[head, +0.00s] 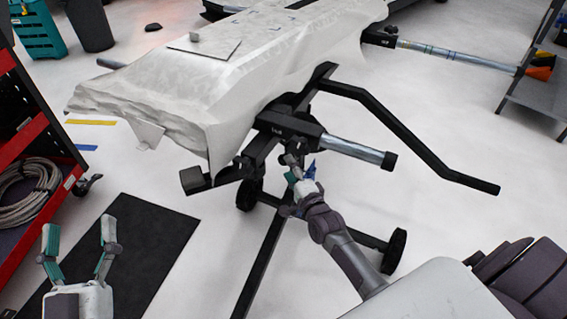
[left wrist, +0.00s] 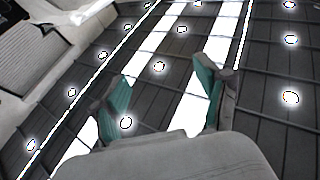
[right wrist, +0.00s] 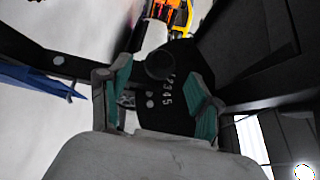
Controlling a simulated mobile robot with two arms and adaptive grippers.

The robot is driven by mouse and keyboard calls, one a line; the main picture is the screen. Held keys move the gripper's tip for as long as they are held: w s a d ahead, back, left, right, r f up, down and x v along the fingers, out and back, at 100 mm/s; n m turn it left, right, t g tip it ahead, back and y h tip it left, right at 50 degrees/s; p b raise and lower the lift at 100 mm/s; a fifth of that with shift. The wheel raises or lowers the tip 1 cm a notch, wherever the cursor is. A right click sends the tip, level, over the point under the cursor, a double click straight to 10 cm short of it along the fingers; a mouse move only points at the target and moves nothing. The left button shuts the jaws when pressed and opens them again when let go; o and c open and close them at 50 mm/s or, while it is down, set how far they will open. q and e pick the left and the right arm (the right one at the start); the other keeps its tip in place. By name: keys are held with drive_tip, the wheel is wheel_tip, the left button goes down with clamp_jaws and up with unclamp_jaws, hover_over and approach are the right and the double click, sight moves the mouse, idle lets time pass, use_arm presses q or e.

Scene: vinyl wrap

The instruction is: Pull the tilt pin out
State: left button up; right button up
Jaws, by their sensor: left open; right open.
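A black stand (head: 290,122) carries a part covered in white wrap (head: 250,50). In the right wrist view a dark round knob (right wrist: 160,65), which looks like the tilt pin's head, stands out in front of a black plate with numbers (right wrist: 168,112). My right gripper (right wrist: 155,85) is open, with its teal-padded fingers on either side of the knob and no clear contact visible. In the head view the right gripper (head: 298,170) is just below the stand's joint, and the pin is hard to make out there. My left gripper (head: 79,238) is open and empty, far from the stand.
A black bent handle (head: 420,150) and a silver tube (head: 355,150) reach out right of the joint. A red cart (head: 50,165) with coiled cable stands at left. A black mat (head: 150,240) lies on the floor. A grey shelf (head: 540,95) is at right.

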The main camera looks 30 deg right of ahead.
use_arm(q)
drive_tip(key=s+r+t+h+b, duration=0.1)
drive_tip(key=s+r+t, duration=0.2)
drive_tip(key=r+t, duration=0.1)
drive_tip(key=shift+s+r, duration=0.2)
drive_tip(key=shift+r, duration=0.3)
use_arm(e)
drive_tip(key=shift+w+d, duration=0.1)
drive_tip(key=shift+w, duration=2.15)
clamp_jaws()
